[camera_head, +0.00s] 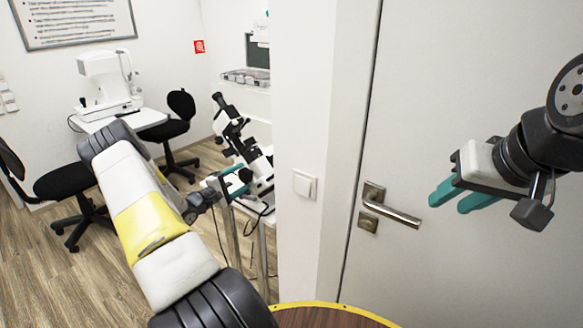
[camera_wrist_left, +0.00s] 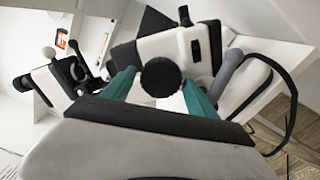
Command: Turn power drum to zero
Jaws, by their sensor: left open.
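A black and white optical instrument (camera_head: 240,140) stands tilted on a small white stand. In the left wrist view, a round black knob (camera_wrist_left: 161,77), likely the power drum, faces the camera on the instrument's white body (camera_wrist_left: 185,45). No scale or number can be read on it. My left gripper (camera_head: 232,180) is at the instrument; its teal fingers (camera_wrist_left: 157,88) are open, one on each side of the knob. Whether they touch it I cannot tell. My right gripper (camera_head: 447,204) is empty in front of the door, its teal fingers apart.
A white door (camera_head: 460,100) with a metal handle (camera_head: 390,212) is at the right, near my right gripper. A wall edge with a light switch (camera_head: 305,185) stands beside the instrument. Black chairs (camera_head: 180,125) and a table with a white device (camera_head: 108,85) are further back.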

